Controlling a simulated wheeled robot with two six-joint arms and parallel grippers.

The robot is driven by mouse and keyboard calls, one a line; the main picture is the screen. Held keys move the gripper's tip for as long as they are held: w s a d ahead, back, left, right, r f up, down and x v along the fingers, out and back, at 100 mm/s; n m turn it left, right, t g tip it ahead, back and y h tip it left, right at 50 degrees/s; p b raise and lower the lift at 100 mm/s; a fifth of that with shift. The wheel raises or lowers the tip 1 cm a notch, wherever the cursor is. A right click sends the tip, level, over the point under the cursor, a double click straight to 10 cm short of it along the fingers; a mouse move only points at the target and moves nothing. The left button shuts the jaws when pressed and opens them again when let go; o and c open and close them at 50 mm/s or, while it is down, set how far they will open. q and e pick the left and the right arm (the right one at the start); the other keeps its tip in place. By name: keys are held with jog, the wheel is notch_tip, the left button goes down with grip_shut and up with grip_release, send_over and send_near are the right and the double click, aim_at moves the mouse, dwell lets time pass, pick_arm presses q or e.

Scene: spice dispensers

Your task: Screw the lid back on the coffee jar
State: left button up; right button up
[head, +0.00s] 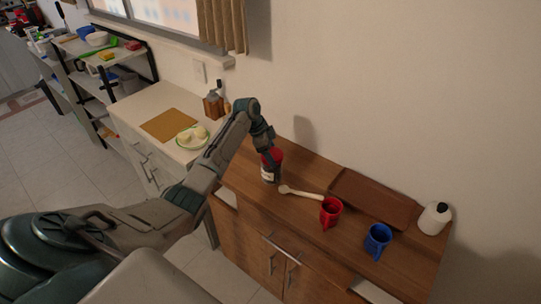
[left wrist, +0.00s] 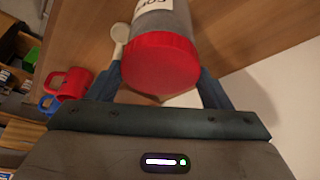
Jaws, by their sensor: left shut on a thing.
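The coffee jar (head: 268,175) stands upright on the wooden cabinet top, near its left end, with a dark body and a pale label. Its red lid (head: 277,154) sits on the jar's mouth; whether it is screwed tight cannot be told. In the left wrist view the lid (left wrist: 160,62) faces the camera, with the jar (left wrist: 165,20) and part of its label behind it. My left gripper (head: 269,151) comes from above and is shut on the lid, one blue finger on each side. My right gripper is not in view.
A wooden spoon (head: 300,192) lies right of the jar. A red mug (head: 330,212), a blue mug (head: 377,241), a brown tray (head: 374,198) and a white bottle (head: 434,218) stand further right. The wall is close behind. A plate (head: 192,138) rests on the left counter.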

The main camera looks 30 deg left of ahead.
pick_arm(q)
jog(key=shift+w+f+m+g+b, duration=0.1)
jog(key=shift+m+g+b, duration=0.3)
jog(key=shift+m+b, duration=0.55)
jog(key=shift+m+h, duration=0.3)
jog(key=shift+m, duration=0.25)
jog(key=shift+m+g+b, duration=0.3)
jog(key=shift+m+b, duration=0.15)
jog(key=shift+m, duration=0.05)
jog(key=m+g+b, duration=0.1)
jog(key=m+b, duration=0.1)
jog(key=m, duration=0.1)
jog(key=m+g+b, duration=0.1)
jog(key=m+b, duration=0.2)
jog(key=shift+w+f+m+g, duration=0.1)
jog(key=shift+w+m+g, duration=0.05)
jog(key=shift+m+g, duration=0.15)
jog(key=shift+r+m, duration=0.2)
jog(key=shift+m, duration=0.1)
jog(key=shift+r+m+p, duration=0.1)
jog(key=shift+m+p, duration=0.2)
jog(key=shift+p, duration=0.1)
jog(key=shift+g, duration=0.3)
